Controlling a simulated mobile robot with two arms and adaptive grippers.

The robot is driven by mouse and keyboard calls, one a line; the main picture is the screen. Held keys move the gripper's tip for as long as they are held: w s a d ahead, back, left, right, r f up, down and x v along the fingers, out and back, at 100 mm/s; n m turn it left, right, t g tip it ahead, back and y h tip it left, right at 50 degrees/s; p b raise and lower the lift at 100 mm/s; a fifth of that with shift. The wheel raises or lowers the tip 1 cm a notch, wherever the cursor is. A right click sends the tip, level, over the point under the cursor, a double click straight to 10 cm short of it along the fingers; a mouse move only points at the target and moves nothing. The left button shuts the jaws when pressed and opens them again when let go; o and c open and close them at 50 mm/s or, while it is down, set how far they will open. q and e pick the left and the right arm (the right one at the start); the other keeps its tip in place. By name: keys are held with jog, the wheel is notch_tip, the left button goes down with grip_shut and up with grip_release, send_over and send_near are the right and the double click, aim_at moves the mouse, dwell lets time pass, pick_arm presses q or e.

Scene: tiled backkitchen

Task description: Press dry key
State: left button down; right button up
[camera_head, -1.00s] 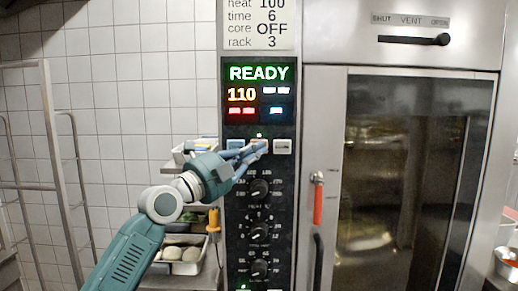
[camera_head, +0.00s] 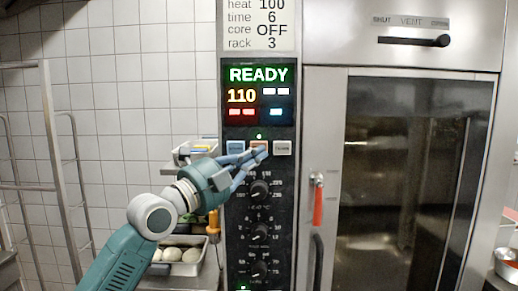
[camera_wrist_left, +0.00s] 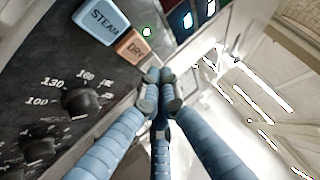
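The orange dry key (camera_head: 258,145) is the middle one of three keys below the oven's display. In the left wrist view the key lettered DRY (camera_wrist_left: 132,48) shows beside the blue STEAM key (camera_wrist_left: 103,17). My left gripper (camera_head: 262,152) has its fingertips just in front of the dry key's lower part, partly covering it. In the left wrist view the fingertips (camera_wrist_left: 160,88) are closed together with nothing between them, beside the DRY key. I cannot tell whether they touch the panel. My right gripper is in neither view.
The blue key (camera_head: 235,147) and a pale key (camera_head: 282,148) flank the dry key. Knobs (camera_head: 260,190) run down the panel below. The display (camera_head: 258,92) reads READY and 110. A red door handle (camera_head: 318,205) is right of the panel; a shelf with trays (camera_head: 178,255) is left.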

pick_arm(q)
jog(key=shift+s, duration=1.4)
